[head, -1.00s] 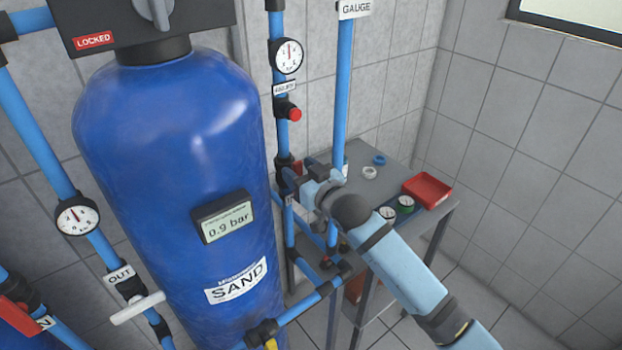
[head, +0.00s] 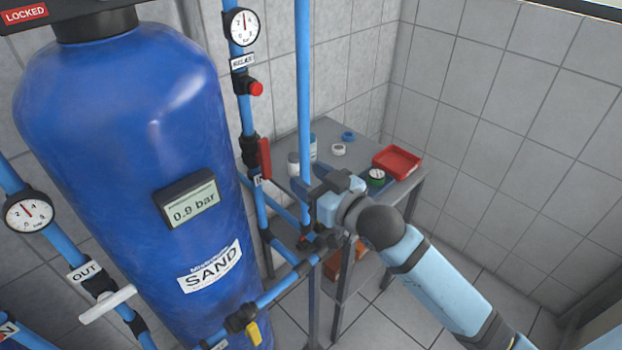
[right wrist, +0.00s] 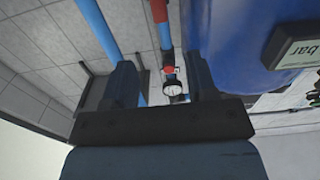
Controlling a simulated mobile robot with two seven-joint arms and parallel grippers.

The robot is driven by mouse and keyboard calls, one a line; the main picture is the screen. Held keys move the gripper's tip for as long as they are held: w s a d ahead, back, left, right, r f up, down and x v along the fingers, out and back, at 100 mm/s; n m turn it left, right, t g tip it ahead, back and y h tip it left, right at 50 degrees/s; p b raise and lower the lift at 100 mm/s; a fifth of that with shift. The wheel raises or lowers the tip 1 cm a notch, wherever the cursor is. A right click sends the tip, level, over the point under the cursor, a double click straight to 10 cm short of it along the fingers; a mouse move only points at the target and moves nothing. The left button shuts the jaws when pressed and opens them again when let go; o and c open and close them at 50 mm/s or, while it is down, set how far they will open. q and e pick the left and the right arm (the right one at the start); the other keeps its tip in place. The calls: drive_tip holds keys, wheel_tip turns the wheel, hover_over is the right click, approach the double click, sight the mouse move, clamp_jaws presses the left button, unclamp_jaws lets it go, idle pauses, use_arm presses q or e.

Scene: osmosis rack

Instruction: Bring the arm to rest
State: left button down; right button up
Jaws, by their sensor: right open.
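My right gripper (head: 309,180) is open and empty in the head view, in front of the vertical blue pipe (head: 304,90) and the near edge of the grey table. My light blue right arm reaches it from the lower right. In the right wrist view, its two dark fingers stand wide apart, with nothing held between them (right wrist: 160,65). A valve with a red handle (head: 265,158) on the left pipe is apart from the gripper, to its left. The red handle also shows in the wrist view (right wrist: 159,12), beyond the fingers. My left gripper is not in view.
A large blue SAND tank (head: 120,130) with a 0.9 bar display (head: 191,205) stands at the left. Blue pipes and a gauge (head: 242,27) lie between it and the grey table (head: 335,133). The table holds a red tray (head: 397,161). Open floor lies at the lower right.

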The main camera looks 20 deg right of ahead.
drive_tip(key=s+f+g+h+p, duration=0.1)
drive_tip(key=s+f+g+p, duration=0.1)
drive_tip(key=s+f, duration=0.8)
drive_tip(key=s+a+f+m+g+h+p, duration=0.1)
drive_tip(key=s+f+g, duration=0.3)
drive_tip(key=s+f, duration=0.6)
wheel_tip(320, 180, down, 8)
drive_tip(key=shift+s+a+r+h+p, duration=0.15)
drive_tip(key=shift+s+r+h+p, duration=0.15)
drive_tip(key=shift+h+p, duration=0.2)
